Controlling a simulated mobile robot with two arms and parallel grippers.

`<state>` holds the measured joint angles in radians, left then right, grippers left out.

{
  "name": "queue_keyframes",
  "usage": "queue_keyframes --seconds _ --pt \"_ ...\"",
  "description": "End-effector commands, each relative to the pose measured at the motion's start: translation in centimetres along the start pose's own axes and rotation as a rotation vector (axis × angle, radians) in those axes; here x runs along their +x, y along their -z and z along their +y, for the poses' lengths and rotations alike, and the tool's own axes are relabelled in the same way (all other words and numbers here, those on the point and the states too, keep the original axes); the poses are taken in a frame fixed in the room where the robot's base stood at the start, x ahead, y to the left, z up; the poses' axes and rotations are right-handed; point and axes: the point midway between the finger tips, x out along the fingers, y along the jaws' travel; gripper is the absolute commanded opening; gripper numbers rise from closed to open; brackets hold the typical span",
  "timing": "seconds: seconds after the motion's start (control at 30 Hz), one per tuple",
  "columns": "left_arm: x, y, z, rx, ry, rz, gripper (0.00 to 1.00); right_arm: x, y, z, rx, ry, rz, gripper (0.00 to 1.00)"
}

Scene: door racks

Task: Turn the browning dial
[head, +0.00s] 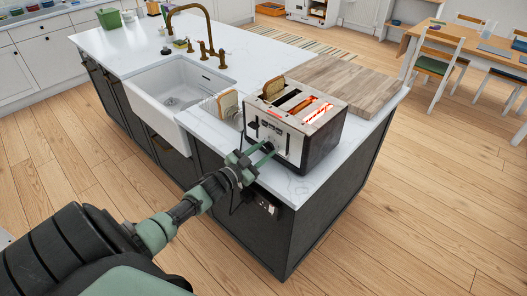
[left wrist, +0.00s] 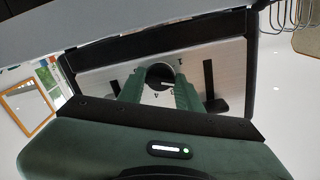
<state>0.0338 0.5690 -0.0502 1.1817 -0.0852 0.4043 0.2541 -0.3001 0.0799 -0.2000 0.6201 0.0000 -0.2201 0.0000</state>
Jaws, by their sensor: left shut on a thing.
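A toaster (head: 309,137) with a silver front stands on the white worktop at the near end of the island. Printed marks ring the dial on the toaster's front panel (left wrist: 100,78). The fingers hide the dial's sides. My right gripper is not in view.
A slice of bread (head: 227,104) stands in a wire rack left of the toaster. A white sink (head: 178,92) with a brass tap (head: 203,40) lies further left. A wooden board (head: 340,86) lies behind the toaster. A socket (head: 267,205) is on the island's end below.

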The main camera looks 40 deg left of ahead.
Motion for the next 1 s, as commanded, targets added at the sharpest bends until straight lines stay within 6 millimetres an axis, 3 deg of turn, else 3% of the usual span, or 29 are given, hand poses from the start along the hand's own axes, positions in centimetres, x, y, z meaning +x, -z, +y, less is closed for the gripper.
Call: queue_keyframes --seconds 0.37,0.4,0.47,0.77,1.0 --pt "-0.1 -0.2 0.1 -0.003 -0.001 -0.004 0.00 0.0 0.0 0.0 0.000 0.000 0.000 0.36" --pt "-0.1 -0.2 0.1 -0.002 -0.001 -0.004 0.46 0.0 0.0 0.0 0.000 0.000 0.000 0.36" --pt "-0.1 -0.2 0.1 -0.002 -0.001 -0.004 0.56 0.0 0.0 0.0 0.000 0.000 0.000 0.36" --pt "-0.1 -0.1 0.1 -0.002 -0.001 -0.001 0.56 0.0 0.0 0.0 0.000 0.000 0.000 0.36" --pt "-2.7 -0.3 0.2 -0.001 -0.002 -0.003 0.56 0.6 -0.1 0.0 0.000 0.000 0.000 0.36"
